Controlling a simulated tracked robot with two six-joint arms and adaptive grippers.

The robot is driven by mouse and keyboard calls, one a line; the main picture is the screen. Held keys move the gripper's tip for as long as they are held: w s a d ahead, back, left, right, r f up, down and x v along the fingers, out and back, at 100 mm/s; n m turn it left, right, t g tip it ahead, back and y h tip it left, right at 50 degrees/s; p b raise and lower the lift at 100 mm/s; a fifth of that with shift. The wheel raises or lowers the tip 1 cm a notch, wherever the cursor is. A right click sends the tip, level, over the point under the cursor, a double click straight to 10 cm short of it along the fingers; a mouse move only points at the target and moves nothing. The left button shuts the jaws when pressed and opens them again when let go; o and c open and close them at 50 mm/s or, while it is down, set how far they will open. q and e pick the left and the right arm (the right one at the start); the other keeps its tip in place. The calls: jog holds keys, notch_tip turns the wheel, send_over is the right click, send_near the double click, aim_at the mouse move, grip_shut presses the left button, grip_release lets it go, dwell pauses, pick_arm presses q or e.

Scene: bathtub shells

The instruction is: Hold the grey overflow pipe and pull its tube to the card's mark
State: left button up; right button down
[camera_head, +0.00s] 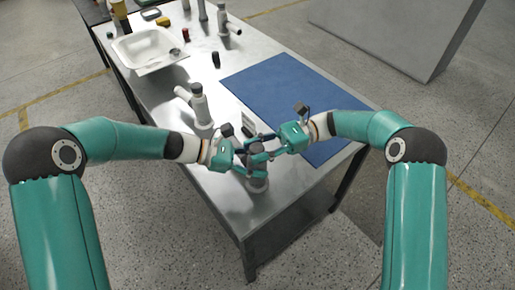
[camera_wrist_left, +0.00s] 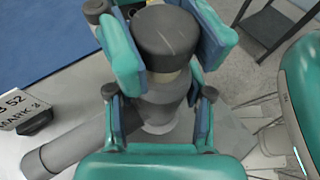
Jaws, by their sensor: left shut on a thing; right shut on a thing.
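The grey overflow pipe (camera_head: 258,183) stands near the front edge of the steel table, partly hidden by my grippers. In the left wrist view its grey body (camera_wrist_left: 165,100) carries a dark round top (camera_wrist_left: 168,38), and a side branch (camera_wrist_left: 75,145) slants to lower left. My left gripper (camera_head: 243,160) is shut around the pipe; its blue-padded fingers show in the left wrist view (camera_wrist_left: 168,60). My right gripper (camera_head: 268,152) is shut at the pipe's upper part; its exact contact is hidden. The white card (camera_wrist_left: 20,110) with "52" and "MARK" stands beside the pipe, cut by the picture's edge.
A blue mat (camera_head: 285,85) covers the table's right side. A pale branched pipe (camera_head: 200,106) stands behind my left gripper. A white basin (camera_head: 140,42), a dark cylinder (camera_head: 216,59) and more pipe fittings (camera_head: 224,25) are farther back. The table's front corner is bare.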

jog(key=shift+r, duration=0.15)
notch_tip(320, 180, up, 6)
jog(key=shift+f, duration=0.1)
jog(key=c, duration=0.7)
grip_release()
jog(key=v, duration=1.2)
jog(key=shift+f, duration=0.15)
